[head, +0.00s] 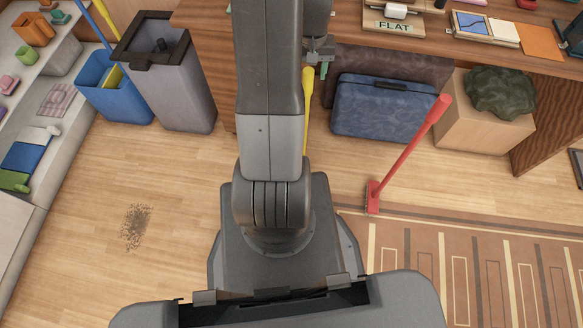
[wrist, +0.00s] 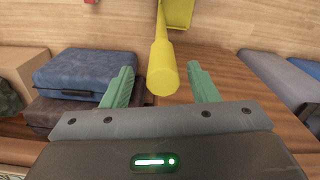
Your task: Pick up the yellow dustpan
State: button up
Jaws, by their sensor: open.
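The yellow dustpan shows in the wrist view with its thick handle (wrist: 162,72) pointing toward my gripper and part of its pan (wrist: 178,12) at the top edge. My gripper (wrist: 159,72) is open, with one green finger on each side of the handle end. I see gaps on both sides, and nothing is held. In the head view a yellow shaft (head: 307,95) stands just right of my arm, partly hidden by it. A green fingertip (head: 323,70) shows beside it below the table edge.
A blue suitcase (head: 372,108) and a cardboard box (head: 480,125) stand under the wooden table (head: 345,25). A red broom (head: 410,150) leans at the right. A grey bin (head: 180,95) and blue bin (head: 118,100) stand left. Dark debris (head: 135,225) lies on open floor.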

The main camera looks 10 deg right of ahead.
jog(key=f, duration=0.3)
jog(key=shift+a+f, duration=0.2)
jog(key=shift+f, duration=0.15)
grip_shut()
